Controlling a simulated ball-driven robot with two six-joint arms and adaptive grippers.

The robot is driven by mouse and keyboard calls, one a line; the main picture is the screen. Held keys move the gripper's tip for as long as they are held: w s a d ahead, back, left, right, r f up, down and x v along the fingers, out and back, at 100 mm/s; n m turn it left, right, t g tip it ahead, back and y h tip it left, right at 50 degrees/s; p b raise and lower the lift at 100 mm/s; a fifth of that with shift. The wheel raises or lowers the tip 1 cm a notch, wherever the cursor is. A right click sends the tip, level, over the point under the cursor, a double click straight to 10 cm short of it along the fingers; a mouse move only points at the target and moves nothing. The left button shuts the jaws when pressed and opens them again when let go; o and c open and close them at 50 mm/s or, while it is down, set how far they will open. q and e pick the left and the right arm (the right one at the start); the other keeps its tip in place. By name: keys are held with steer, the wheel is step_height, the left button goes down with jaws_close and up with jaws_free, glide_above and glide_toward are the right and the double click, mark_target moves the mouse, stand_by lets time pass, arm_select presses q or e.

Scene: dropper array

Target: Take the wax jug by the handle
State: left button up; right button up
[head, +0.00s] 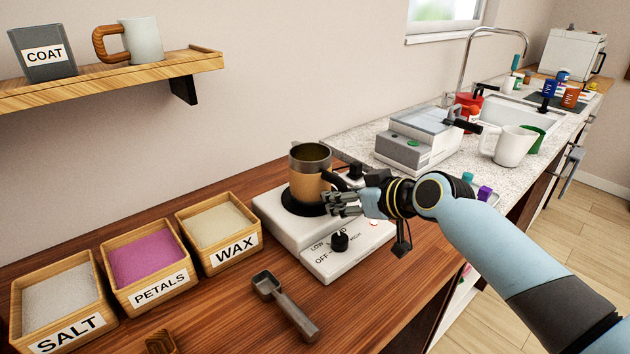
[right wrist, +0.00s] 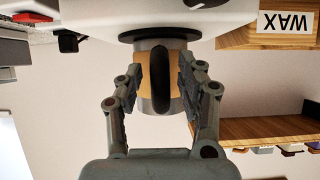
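A metal jug with a tan band (head: 308,185) and a dark handle stands upright on the hot plate's round black burner. I take it for the wax jug, though it bears no readable label. My right gripper (head: 328,204) is at the jug's near right side. In the right wrist view, upside down, the black handle (right wrist: 162,82) lies between the two fingers of my right gripper (right wrist: 160,84). The fingers are spread, with gaps between them and the handle. In the head view my gripper and arm partly hide the handle. My left gripper is not in view.
The white hot plate (head: 268,212) has a black knob in front. Boxes of salt (head: 85,310), petals (head: 185,285) and wax (head: 252,252) stand left. A metal scoop (head: 293,310) lies in front. A grey-white device (head: 405,154) and white pitcher (head: 510,146) stand on the counter behind.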

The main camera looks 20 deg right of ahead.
jaws_close()
steer(key=shift+r, duration=0.2)
steer(key=shift+r+p, duration=3.4)
steer(key=shift+r, duration=0.5)
